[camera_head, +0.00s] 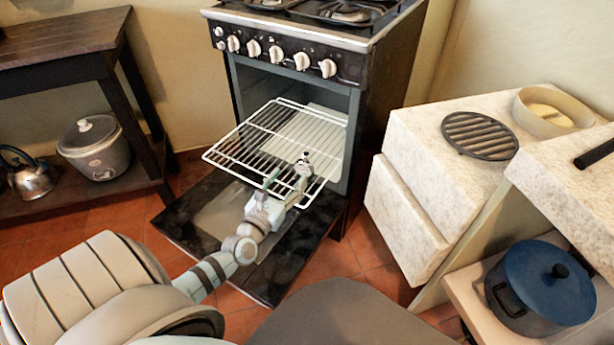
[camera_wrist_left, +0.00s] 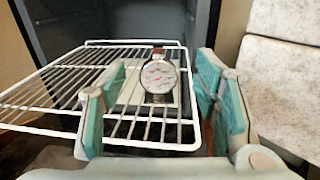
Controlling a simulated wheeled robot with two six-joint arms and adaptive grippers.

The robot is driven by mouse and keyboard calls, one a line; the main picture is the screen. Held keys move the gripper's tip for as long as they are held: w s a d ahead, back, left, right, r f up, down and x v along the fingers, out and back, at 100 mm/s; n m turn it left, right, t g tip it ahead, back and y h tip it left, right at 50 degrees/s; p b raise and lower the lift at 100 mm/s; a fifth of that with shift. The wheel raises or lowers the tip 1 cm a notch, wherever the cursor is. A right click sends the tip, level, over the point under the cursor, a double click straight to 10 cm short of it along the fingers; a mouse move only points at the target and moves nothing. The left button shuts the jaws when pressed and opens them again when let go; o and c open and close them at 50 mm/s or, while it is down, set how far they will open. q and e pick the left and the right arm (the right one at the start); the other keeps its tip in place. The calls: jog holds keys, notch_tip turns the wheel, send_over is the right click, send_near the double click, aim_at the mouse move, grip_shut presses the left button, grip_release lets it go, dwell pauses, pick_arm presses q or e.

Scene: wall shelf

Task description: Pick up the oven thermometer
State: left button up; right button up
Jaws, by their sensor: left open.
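The oven thermometer (camera_wrist_left: 159,77) has a round white dial with a metal rim and shows in the left wrist view. It stands at the white wire oven rack (camera_wrist_left: 60,83), between and beyond my open fingers, and I see no contact. In the head view the thermometer (camera_head: 305,158) is small, just past the fingertips. My left gripper (camera_head: 287,177) is open over the front part of the rack (camera_head: 238,140). Its teal finger pads show on both sides of the dial in the left wrist view (camera_wrist_left: 160,105). My right gripper is not in view.
The oven door (camera_head: 190,215) hangs open below the rack. The stove (camera_head: 300,45) stands behind. At right, a stone counter (camera_head: 420,130) holds a round grate (camera_head: 480,135) and a bowl (camera_head: 552,110); a blue pot (camera_head: 545,285) sits below. A rice cooker (camera_head: 95,148) and kettle (camera_head: 28,175) are at left.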

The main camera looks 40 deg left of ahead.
aim_at(304, 157)
pick_arm(q)
jog(key=x, duration=0.3)
jog(key=b+x, duration=0.1)
jog(key=x, duration=0.2)
jog(key=shift+w+d+f, duration=0.1)
jog(key=shift+d, duration=0.15)
jog(key=shift+w+a+f+b, duration=0.15)
jog(key=shift+w+a+b, duration=0.1)
jog(key=shift+w+b, duration=0.4)
jog(key=x, duration=0.1)
jog(key=b+x, duration=0.2)
jog(key=shift+w+a+f, duration=0.15)
jog(key=shift+w+a, duration=0.2)
jog(key=shift+w, duration=0.1)
grip_shut()
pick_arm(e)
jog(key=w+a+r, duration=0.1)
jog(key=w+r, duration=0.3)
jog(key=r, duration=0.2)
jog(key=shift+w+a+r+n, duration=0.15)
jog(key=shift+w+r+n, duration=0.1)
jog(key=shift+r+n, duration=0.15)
